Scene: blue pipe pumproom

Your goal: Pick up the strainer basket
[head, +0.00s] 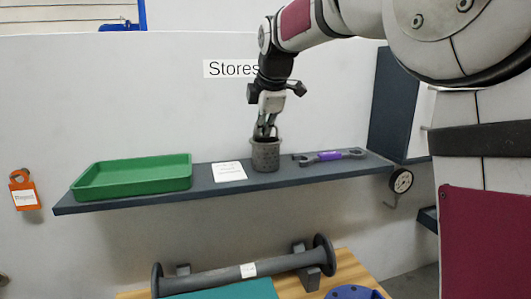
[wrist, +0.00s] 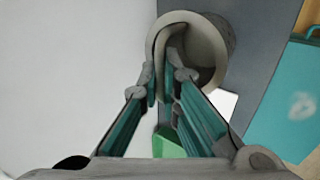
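The strainer basket (head: 265,156) is a grey, perforated cup standing upright on the dark wall shelf, between a white paper and a wrench. My gripper (head: 265,131) points down from above, with its fingertips at the basket's top. In the wrist view, the basket's round rim (wrist: 222,50) and open mouth lie just beyond my fingertips (wrist: 164,84). The fingers are close together, with the basket's thin grey handle between them. They look shut on that handle. The basket's base appears to rest on the shelf.
The shelf (head: 120,204) also holds a green tray (head: 133,178) at left, the white paper (head: 229,171) and a wrench with a purple band (head: 330,156). A dark cabinet (head: 392,105) stands close at right. Below are a flanged pipe (head: 215,279) and a teal mat (wrist: 288,100).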

